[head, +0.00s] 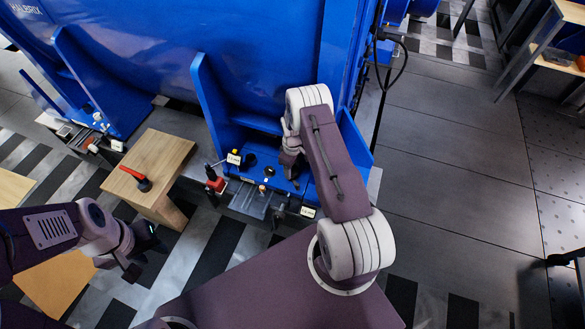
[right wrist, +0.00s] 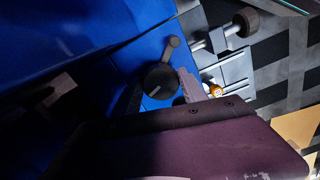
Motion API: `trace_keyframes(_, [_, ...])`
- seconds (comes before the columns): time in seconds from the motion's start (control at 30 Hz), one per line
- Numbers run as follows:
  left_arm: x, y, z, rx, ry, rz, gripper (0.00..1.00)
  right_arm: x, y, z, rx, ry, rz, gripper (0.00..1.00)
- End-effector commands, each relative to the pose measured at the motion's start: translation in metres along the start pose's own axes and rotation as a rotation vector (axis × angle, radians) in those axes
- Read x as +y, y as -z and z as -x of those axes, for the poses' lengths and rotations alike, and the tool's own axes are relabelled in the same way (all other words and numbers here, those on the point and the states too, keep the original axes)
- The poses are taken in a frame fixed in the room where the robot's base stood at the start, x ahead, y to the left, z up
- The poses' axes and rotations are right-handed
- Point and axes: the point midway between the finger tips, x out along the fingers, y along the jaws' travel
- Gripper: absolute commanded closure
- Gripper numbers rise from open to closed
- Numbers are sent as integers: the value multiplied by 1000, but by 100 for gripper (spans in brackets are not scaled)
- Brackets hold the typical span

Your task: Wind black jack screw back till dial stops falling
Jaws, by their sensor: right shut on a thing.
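The black jack screw (right wrist: 160,78) shows in the right wrist view as a dark round head with a short arm, against the blue motor foot. My right gripper (right wrist: 160,92) has one finger on each side of this head and is shut on it. In the head view my right gripper (head: 291,168) reaches down at the motor foot, and my arm hides the screw there. A small pale yellow-edged face (head: 234,157), possibly the dial, stands by a red block (head: 216,185); its reading is too small to tell. My left gripper (head: 143,256) is empty, its fingers apart.
The blue motor (head: 150,50) fills the back, with upright ribs beside my right arm. A wooden stand (head: 165,150) holds a red-handled tool (head: 137,180). Small fittings and a pale tag (head: 308,211) lie along the foot's front.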

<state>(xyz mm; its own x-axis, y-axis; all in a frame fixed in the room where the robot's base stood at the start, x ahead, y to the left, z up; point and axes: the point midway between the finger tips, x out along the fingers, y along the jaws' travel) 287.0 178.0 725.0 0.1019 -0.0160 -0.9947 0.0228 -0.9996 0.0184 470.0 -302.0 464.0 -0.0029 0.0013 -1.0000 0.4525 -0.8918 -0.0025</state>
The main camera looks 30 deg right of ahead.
Motion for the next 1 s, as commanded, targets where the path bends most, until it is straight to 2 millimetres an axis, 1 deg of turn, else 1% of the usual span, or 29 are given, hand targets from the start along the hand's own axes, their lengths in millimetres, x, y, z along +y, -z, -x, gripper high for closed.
trace_keyframes(0.07, [0,0,1,0,0,0,64,2,2,2,5,-4,-1,91])
trace_keyframes(0.1, [0,0,1,0,0,0,64,2,2,2,5,-4,-1,39])
trace_keyframes(0.13, [0,0,1,0,0,0,64,2,2,2,4,-4,-1,31])
trace_keyframes(0.17, [0,0,1,0,0,0,64,2,2,2,4,-4,-1,28])
trace_keyframes(0.4, [0,0,0,0,0,0,64,1,1,1,2,-2,-1,28])
trace_keyframes(0.47, [0,0,1,0,0,0,64,1,1,3,2,-2,-1,28])
trace_keyframes(0.57, [0,1,8,0,0,0,64,1,1,19,4,-3,-1,28])
trace_keyframes(0.7, [0,2,18,0,0,0,64,1,1,52,4,-4,-1,28])
trace_keyframes(0.8, [0,2,24,0,0,0,64,1,1,72,4,-4,-1,28])
trace_keyframes(0.9, [0,3,26,0,0,0,64,1,1,85,3,-3,-1,28])
trace_keyframes(1.0, [0,3,27,0,0,0,64,1,1,92,3,-3,-1,28])
